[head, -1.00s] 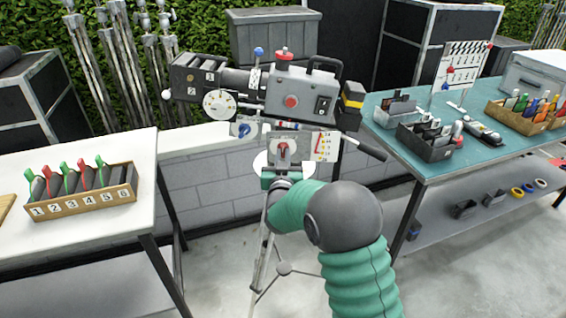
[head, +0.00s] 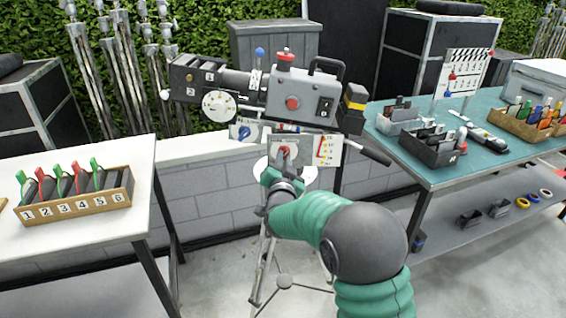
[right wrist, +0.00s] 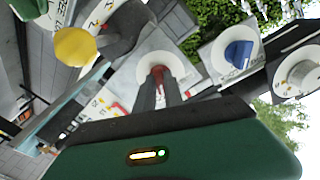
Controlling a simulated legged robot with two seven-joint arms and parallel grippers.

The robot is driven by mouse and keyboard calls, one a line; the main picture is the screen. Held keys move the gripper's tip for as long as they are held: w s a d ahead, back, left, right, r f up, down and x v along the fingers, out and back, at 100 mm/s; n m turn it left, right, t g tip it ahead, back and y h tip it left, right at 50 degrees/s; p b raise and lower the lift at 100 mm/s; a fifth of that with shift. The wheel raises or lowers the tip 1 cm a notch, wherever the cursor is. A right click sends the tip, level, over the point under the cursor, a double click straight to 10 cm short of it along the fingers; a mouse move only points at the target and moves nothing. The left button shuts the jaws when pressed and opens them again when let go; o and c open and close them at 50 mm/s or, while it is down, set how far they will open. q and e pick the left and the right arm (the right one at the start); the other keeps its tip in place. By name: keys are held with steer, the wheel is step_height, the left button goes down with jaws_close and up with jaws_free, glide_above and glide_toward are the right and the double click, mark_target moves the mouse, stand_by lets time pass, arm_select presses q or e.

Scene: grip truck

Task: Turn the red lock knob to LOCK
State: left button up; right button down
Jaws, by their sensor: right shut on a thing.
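The red lock knob (head: 285,150) sits on a pale plate on the tripod head, below the camera body (head: 300,95). In the right wrist view the knob (right wrist: 160,71) shows red on a white disc, between my two dark fingers. My right gripper (head: 283,159) reaches it from below and is shut on it; it also shows in the right wrist view (right wrist: 158,88). The fingers hide part of the knob, and I cannot read its LOCK marking or exact angle. My left gripper is not in view.
A blue knob (head: 243,132) is left of the red one, and a scale plate (head: 328,150) is to its right. A black pan handle (head: 368,150) sticks out right. A white table (head: 90,240) stands left, a teal-topped table (head: 430,170) right.

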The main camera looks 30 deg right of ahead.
stand_by(0.3)
steer(key=c, duration=1.4)
jaws_free()
steer(key=shift+s, duration=0.1)
steer(key=shift+c, duration=0.2)
steer(key=p+v, duration=0.1)
steer(key=v, duration=1.5)
steer(key=shift+s+a, duration=0.2)
steer(key=shift+s, duration=0.1)
steer(key=shift+f, duration=0.1)
